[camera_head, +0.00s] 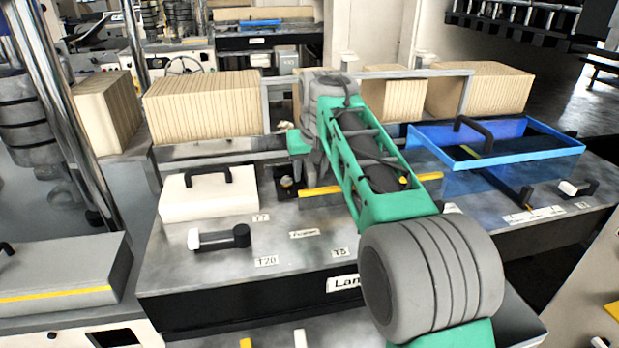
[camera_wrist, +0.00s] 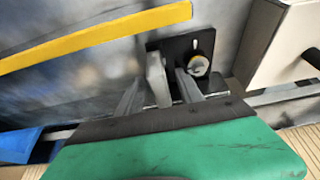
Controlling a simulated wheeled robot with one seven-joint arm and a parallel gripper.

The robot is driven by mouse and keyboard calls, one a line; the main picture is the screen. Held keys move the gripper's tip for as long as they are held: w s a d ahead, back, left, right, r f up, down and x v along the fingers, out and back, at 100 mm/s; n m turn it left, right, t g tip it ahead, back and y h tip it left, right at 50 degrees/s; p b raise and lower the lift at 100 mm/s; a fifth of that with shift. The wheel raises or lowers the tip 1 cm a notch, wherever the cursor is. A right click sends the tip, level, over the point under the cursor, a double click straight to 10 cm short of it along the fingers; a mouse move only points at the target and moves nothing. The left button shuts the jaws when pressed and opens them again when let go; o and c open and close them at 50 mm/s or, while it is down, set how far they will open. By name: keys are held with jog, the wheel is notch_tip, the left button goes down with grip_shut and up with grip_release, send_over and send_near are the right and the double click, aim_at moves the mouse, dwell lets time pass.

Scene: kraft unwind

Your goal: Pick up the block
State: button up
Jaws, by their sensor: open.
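In the wrist view, my gripper (camera_wrist: 158,76) is open, with its two grey fingers spread over a black plate (camera_wrist: 183,48). A small pale grey upright piece (camera_wrist: 157,84), which may be the block, shows between the fingers. I cannot tell whether either finger touches it. A round metal knob (camera_wrist: 200,66) sits on the plate beside the right finger. In the head view, the black plate (camera_head: 287,188) is on the grey machine top, right of the white box. My arm's end is above it, and the fingertips and the small piece are not clear there.
A white box (camera_head: 210,198) with a black handle stands close to the left of the plate. A yellow strip (camera_head: 322,190) runs to the right, also in the wrist view (camera_wrist: 90,38). A blue transparent guard (camera_head: 485,185) stands farther right. Tan stacks (camera_head: 203,107) line the back.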

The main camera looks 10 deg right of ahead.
grip_shut()
dwell(0.4)
